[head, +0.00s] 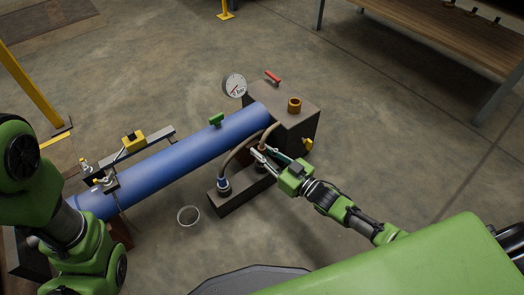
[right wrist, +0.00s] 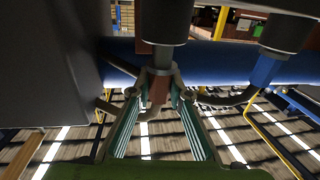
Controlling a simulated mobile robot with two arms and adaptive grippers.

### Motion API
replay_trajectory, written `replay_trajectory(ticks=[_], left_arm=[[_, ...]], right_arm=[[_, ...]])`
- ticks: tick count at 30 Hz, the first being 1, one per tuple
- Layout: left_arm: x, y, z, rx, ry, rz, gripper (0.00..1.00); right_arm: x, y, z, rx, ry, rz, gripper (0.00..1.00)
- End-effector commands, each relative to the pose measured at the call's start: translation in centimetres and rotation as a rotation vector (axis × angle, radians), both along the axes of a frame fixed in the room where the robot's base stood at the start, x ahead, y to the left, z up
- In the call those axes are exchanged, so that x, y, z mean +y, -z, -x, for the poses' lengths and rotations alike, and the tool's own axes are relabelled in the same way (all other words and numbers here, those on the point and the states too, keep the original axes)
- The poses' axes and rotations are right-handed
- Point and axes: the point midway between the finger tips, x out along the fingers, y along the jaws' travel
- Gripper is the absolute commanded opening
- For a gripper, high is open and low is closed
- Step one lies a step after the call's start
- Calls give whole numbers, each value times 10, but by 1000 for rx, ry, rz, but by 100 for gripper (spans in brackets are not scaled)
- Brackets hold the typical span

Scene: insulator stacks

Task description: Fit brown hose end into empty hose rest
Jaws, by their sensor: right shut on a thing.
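My right gripper (head: 260,154) is shut on the brown hose end (right wrist: 160,88), low beside the dark block. In the right wrist view the fingers (right wrist: 160,90) close on its brown collar from both sides. A grey cylinder (right wrist: 164,22) with a pale ring lines up with the collar; whether they are joined or where the empty rest is, I cannot tell. The blue hose end (head: 223,184) stands upright in the low dark tray (head: 231,201). It also shows in the right wrist view (right wrist: 264,70), which looks upside down. My left gripper is out of view.
The blue pipe (head: 175,163) runs left from the dark block (head: 292,98), which carries a gauge (head: 235,85), a red handle (head: 273,76) and a brown fitting (head: 295,105). A white ring (head: 188,215) lies on the floor.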

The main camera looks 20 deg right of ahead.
Motion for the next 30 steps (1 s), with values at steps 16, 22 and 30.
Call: replay_trajectory(ticks=[16, 22, 30], left_arm=[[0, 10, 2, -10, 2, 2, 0], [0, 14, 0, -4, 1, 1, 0], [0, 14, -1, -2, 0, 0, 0]], right_arm=[[0, 14, 0, -2, 0, -1, 0], [0, 19, 0, -3, -1, -1, 0], [0, 19, 0, -2, 0, -1, 37]])
